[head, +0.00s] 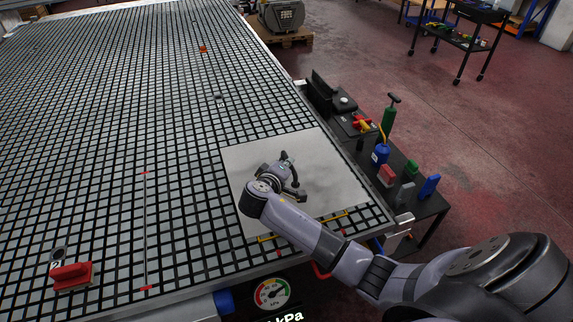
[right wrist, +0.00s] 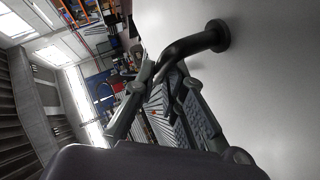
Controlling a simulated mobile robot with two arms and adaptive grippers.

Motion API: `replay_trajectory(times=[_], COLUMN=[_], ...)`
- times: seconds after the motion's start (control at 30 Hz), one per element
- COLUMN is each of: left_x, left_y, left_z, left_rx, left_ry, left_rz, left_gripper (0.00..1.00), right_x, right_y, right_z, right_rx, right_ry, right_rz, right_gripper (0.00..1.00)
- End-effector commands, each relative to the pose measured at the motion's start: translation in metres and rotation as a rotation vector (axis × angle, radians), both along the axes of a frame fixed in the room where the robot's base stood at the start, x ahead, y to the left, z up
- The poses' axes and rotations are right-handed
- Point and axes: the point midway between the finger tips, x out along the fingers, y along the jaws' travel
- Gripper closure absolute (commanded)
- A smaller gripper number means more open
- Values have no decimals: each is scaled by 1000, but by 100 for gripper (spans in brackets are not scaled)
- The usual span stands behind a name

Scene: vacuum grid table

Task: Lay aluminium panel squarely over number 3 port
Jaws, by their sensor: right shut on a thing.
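The aluminium panel (head: 325,160) is a pale grey rectangular plate at the near right corner of the black-gridded table (head: 120,120). My right gripper (head: 290,185) is over its middle. In the right wrist view the panel (right wrist: 275,80) fills the right side, with a black bent handle (right wrist: 200,42) fixed to its face. My right gripper (right wrist: 165,80) is shut on that handle. I cannot tell whether the panel touches the table. The number 3 port does not show; the panel may hide it. My left gripper is out of view.
Yellow marks (head: 348,214) lie by the panel's near edge. A pressure gauge (head: 272,293) is at the front edge. A black side bench (head: 425,205) holds bottles and coloured blocks. The table's left is mostly clear.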

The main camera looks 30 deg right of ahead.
Motion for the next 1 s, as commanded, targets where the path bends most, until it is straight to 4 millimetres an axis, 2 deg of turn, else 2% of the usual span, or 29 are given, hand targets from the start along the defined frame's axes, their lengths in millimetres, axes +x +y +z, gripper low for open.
replay_trajectory(times=[0.03,0.17,0.8,1.0], left_x=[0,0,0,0], left_y=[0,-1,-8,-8], left_z=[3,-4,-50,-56], left_rx=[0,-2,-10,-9], left_ry=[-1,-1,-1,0], left_rz=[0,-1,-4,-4], left_gripper=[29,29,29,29], right_x=[1,1,1,1], right_y=[0,0,-1,0], right_z=[4,-3,-64,-73], right_rx=[-3,-3,-5,-3], right_ry=[-6,-6,-5,-5], right_rz=[0,1,0,0], right_gripper=[100,100,100,100])
